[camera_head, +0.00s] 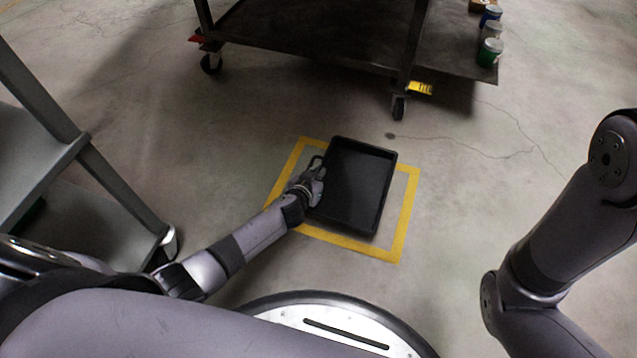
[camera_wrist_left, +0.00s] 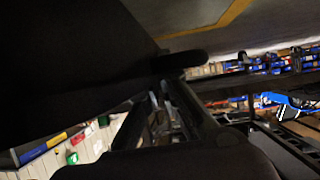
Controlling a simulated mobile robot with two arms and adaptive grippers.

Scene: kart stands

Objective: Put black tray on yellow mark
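The black tray (camera_head: 352,190) is empty and shows over the yellow mark (camera_head: 405,215), a square outline on the floor. The tray covers part of the outline's far side; floor shows inside the outline at the tray's right. I cannot tell whether the tray rests on the floor or hangs just above it. My left gripper (camera_head: 316,172) is at the tray's left edge and appears shut on it. In the left wrist view the dark tray (camera_wrist_left: 70,60) fills the upper left, against my left gripper (camera_wrist_left: 178,75). My right gripper is out of view.
A dark wheeled cart (camera_head: 320,35) stands beyond the mark, with several cans (camera_head: 490,35) at its right. A grey shelved stand (camera_head: 85,215) is at the left. The floor to the right of the mark is clear.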

